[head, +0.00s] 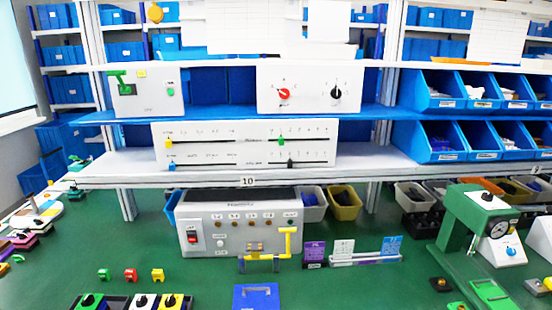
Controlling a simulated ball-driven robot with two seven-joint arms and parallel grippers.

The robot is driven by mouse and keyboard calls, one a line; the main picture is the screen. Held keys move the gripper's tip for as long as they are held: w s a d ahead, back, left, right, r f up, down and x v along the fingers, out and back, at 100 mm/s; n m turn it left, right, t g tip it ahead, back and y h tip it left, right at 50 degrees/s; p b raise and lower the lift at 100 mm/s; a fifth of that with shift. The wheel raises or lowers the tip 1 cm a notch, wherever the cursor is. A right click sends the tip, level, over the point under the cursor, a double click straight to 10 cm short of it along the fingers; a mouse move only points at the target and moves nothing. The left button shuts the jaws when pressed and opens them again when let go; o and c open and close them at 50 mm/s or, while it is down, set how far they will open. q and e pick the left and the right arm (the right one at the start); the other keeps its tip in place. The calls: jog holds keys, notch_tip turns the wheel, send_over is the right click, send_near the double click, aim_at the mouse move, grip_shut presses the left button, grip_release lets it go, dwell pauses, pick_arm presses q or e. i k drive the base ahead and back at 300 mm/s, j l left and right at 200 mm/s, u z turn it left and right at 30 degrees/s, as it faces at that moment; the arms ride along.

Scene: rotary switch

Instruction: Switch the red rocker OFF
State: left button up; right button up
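The red rocker (193,239) is a small red switch in a dark surround at the left end of the front of a light grey control box (240,239). The box stands on the green table below the shelves. Small lettering shows above the rocker, but I cannot read it. The rocker is too small to tell which side is pressed. Neither of my grippers is in view.
A yellow pipe handle (288,242) stands by the box's right front. Purple, white and blue cards (342,252) stand to its right. A green press (470,235) is farther right. Small colored blocks (131,274) lie at front left. The shelf (150,165) overhangs behind.

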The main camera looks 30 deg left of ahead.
aim_at(191, 237)
jog(key=u, duration=1.55)
